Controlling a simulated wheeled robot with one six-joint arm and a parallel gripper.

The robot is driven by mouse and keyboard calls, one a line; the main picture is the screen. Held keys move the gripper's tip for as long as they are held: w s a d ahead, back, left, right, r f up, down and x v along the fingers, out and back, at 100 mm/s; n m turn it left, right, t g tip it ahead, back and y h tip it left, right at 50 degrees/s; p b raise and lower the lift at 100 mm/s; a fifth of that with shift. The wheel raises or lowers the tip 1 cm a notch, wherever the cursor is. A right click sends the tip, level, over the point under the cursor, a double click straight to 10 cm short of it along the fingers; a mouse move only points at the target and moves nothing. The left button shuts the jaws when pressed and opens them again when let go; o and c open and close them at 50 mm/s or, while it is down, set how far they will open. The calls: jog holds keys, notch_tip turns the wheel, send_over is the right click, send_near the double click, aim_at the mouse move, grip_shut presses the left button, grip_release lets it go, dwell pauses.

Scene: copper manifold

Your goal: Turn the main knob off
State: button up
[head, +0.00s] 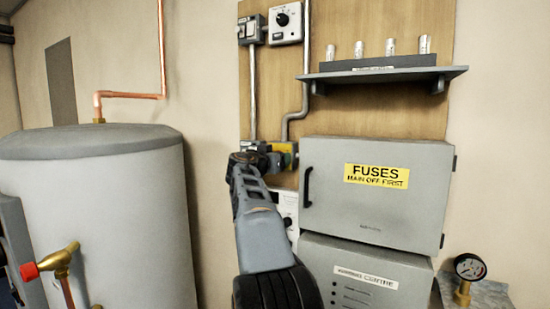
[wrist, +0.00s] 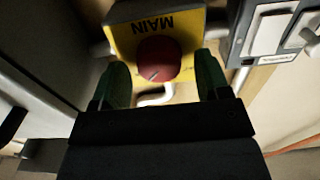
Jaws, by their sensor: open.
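The main knob (wrist: 158,59) is a round red knob on a yellow plate marked MAIN, upside down in the wrist view. A short light line shows on its face. My gripper (wrist: 160,82) is open, with one dark green finger on each side of the knob; I cannot tell whether either finger touches it. In the head view a bit of the yellow main switch box (head: 287,150) shows on the wooden board, and the knob itself is hidden behind my gripper (head: 250,160).
A shelf (head: 380,75) with several fuses juts out above. A grey cylinder tank (head: 100,220) stands left. A grey switch (wrist: 268,35) sits beside the yellow plate.

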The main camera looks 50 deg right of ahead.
jog(key=shift+c, duration=0.3)
jog(key=c, duration=0.8)
jog(key=shift+f+n, duration=0.1)
jog(key=shift+n, duration=0.2)
jog(key=shift+w+a+f+n+b, duration=0.1)
jog(key=shift+w+n+b, duration=0.1)
jog(key=shift+n, duration=4.1)
jog(key=shift+w+f+n+b, duration=0.1)
jog(key=shift+n+b, duration=0.05)
jog(key=shift+n, duration=4.15)
